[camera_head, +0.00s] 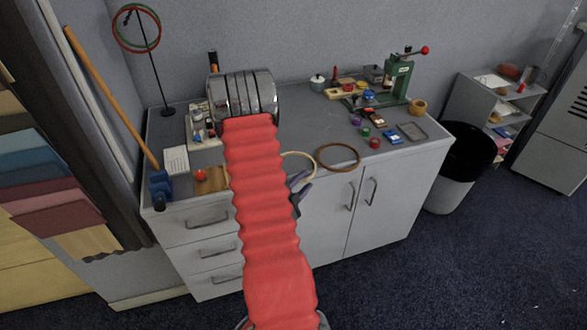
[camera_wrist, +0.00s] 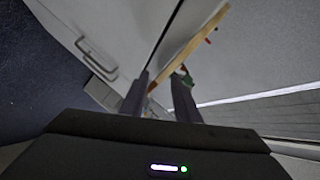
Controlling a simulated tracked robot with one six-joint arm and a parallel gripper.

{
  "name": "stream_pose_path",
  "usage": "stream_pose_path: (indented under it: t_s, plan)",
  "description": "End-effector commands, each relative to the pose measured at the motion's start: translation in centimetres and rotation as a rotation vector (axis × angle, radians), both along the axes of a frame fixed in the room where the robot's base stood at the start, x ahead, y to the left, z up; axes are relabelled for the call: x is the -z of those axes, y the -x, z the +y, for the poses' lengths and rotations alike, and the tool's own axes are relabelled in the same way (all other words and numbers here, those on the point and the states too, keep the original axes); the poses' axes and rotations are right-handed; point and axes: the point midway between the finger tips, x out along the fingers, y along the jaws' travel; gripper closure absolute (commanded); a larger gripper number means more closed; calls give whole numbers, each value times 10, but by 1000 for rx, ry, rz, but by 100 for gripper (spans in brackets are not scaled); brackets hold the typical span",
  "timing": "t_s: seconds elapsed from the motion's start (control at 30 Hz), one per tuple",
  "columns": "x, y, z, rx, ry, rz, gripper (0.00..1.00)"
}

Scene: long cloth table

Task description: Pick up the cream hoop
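The cream hoop (camera_head: 302,154) shows in the head view as a thin pale arc at the counter's front edge, just right of my red arm sleeve. The sleeve hides its left part. My gripper (camera_head: 300,183) is at the hoop's near side, partly hidden by the sleeve. In the wrist view my gripper (camera_wrist: 160,76) has its two dark fingers apart. A tan strip runs diagonally toward the gap between them; I cannot tell whether it is the hoop seen edge-on. No contact can be made out.
A brown hoop (camera_head: 338,145) lies right beside the cream one. Small coloured items, a green press (camera_head: 397,80) and a red ball (camera_head: 374,143) stand farther right on the grey counter (camera_head: 300,115).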

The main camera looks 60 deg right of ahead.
Motion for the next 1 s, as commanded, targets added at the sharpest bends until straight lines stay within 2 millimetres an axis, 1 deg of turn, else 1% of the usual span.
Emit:
stream_pose_path:
  t_s: [0.03,0.13,0.63,1.0]
  plan:
    - [1,1,-4,1,0,0,71]
    - [2,1,-7,1,-2,1,71]
    - [2,1,-7,0,-1,1,71]
    - [2,1,-7,0,0,1,97]
